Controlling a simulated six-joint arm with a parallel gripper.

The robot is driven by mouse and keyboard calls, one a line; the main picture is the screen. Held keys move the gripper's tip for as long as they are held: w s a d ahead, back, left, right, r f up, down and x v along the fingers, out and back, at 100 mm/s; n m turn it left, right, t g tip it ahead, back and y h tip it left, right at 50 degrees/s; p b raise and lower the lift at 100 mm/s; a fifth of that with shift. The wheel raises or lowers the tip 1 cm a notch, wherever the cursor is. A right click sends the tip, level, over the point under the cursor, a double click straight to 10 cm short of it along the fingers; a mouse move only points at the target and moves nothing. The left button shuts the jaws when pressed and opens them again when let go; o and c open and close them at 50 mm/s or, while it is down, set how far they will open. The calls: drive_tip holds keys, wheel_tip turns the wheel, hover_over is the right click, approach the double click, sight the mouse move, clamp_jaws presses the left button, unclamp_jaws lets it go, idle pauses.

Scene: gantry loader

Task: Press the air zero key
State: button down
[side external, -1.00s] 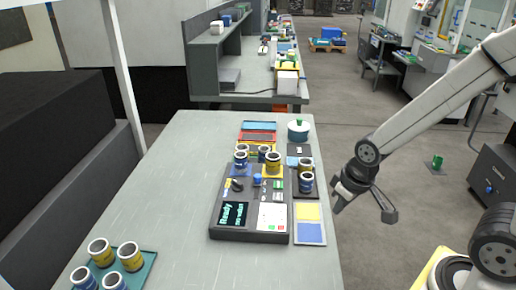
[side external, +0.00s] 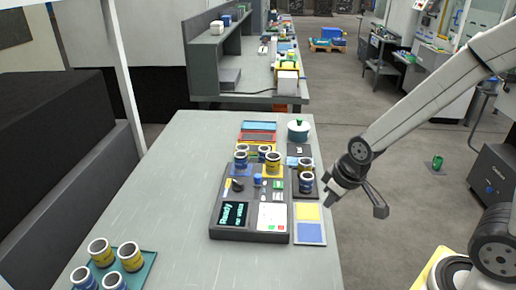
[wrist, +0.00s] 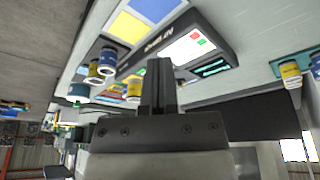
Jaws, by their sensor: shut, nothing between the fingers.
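A dark grey control unit (side external: 224,207) lies on the grey table, with a lit display (side external: 234,214) reading "Ready" above a smaller line I cannot read surely. Its white panel (side external: 271,216) carries small green and red marks. Behind it are a dark knob (side external: 237,185), a blue knob (side external: 258,182) and small green-and-white parts (side external: 277,184). I cannot read which key is air zero. My gripper (side external: 328,198) is shut and empty, right of the unit, beyond the table's right edge and apart from everything. In the wrist view, my fingers (wrist: 158,70) are together below the unit (wrist: 205,27).
Blue- and yellow-banded cups (side external: 306,183) stand on and beside the unit's back part. A yellow-and-blue pad (side external: 310,234) lies right of it. A teal pot (side external: 298,130) stands behind. A teal tray (side external: 148,262) with several cups is front left. The table's left middle is clear.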

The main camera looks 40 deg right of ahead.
sight(280, 198)
drive_tip(key=w+d+n+t, duration=0.1)
drive_tip(key=w+n+t, duration=0.4)
drive_tip(key=w, duration=1.2)
drive_tip(key=shift+r+n+t, duration=0.2)
drive_tip(key=shift+n+t, duration=0.2)
drive_tip(key=shift+n, duration=0.8)
drive_tip(key=shift+d+f, duration=0.1)
drive_tip(key=shift+f, duration=4.3)
drive_tip(key=shift+f, duration=0.8)
drive_tip(key=shift+r, duration=0.8)
